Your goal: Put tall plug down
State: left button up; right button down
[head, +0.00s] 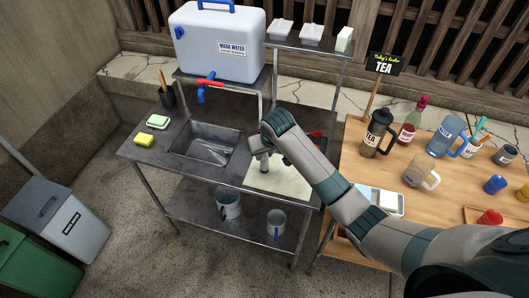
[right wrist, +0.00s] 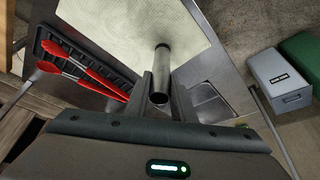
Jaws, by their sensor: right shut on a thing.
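The tall plug (right wrist: 161,72), a slim grey metal tube with an open end, is between the fingers of my right gripper (right wrist: 159,92). My right gripper (head: 262,152) is shut on it over the cream drying mat (head: 285,181), right of the sink. In the head view the plug (head: 265,166) is small and partly hidden by the gripper. The mat (right wrist: 105,22) also fills the top of the wrist view; whether the plug touches it I cannot tell. The metal sink basin (head: 204,149) is empty of my grippers. My left gripper is not in view.
Red tongs (right wrist: 84,66) lie in a dark rack (right wrist: 100,78) beside the mat. A yellow sponge (head: 144,139) lies left. A wooden table (head: 365,168) with tea things stands right.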

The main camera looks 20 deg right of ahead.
jog(key=c, duration=1.5)
grip_release()
jog(key=shift+r, duration=0.1)
jog(key=shift+b+v, duration=2.1)
jog(key=shift+v, duration=4)
